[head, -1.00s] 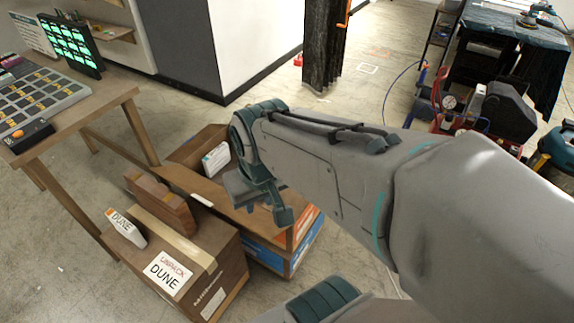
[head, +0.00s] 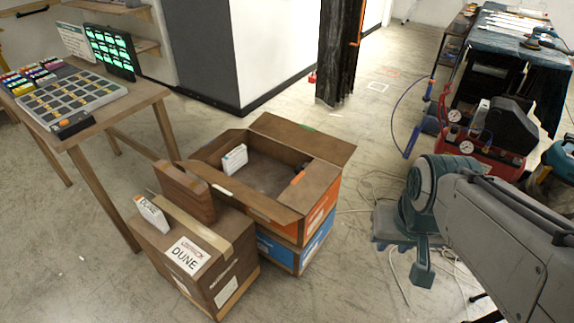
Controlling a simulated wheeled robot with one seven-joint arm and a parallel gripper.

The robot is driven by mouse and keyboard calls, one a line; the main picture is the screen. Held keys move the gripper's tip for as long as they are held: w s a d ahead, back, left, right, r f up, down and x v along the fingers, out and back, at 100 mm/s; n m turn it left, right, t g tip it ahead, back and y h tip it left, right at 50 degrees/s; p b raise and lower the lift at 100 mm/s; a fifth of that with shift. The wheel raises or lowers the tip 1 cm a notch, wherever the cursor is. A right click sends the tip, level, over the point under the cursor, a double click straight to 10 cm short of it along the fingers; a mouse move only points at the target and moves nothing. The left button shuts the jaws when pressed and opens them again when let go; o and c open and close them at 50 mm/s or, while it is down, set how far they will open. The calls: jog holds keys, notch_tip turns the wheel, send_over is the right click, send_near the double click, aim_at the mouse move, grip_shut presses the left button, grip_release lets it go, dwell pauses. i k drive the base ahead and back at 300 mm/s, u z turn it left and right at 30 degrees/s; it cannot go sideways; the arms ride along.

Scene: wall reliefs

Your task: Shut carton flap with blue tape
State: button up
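An open brown carton (head: 272,222) with an orange side label sits on top of a blue-labelled box (head: 310,249). Its flaps stand open. The far flap (head: 296,138) leans outward to the right and has a small green mark on its edge. The near flap (head: 247,200) slopes outward and has a white strip. No blue tape can be made out on a flap. A white box (head: 234,159) and a small dark item (head: 301,170) are inside. My gripper (head: 404,258) is right of the carton, clear of it, seen from behind; its opening cannot be made out.
A closed DUNE carton (head: 222,285) with a wooden block (head: 184,190) and a small white box (head: 153,213) stands at the front left. A wooden table (head: 142,98) is behind it. A red compressor (head: 466,135) and loose cables are at right. Bare floor lies between carton and gripper.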

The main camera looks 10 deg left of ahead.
aim_at(210, 147)
jog(key=u, duration=0.7)
jog(key=i, duration=0.9)
jog(key=z, duration=0.1)
